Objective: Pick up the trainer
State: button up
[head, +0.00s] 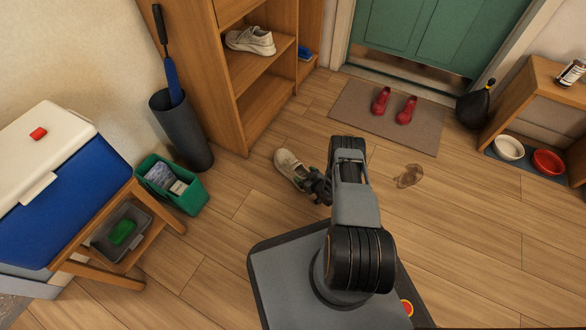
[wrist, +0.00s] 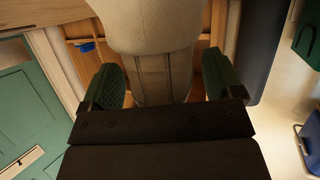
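The pale, cream-coloured trainer (head: 289,168) shows in the head view just left of my gripper (head: 318,186). In the wrist view the trainer (wrist: 160,60) fills the upper middle, close to the camera. It lies between the two dark green textured fingers of my gripper (wrist: 160,85), one on each side. The fingers appear shut on it, though narrow strips of background show beside its lower part. It seems to be held off the floor. The fingers' contact points and part of the trainer are hidden.
A wooden shelf (head: 262,73) with a white shoe (head: 251,40) stands behind, beside a dark umbrella stand (head: 182,130). A green bin (head: 181,197) and a blue cooler (head: 75,185) are left. Red shoes (head: 381,101) lie on a mat (head: 352,112).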

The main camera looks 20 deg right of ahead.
jog(key=c, duration=1.4)
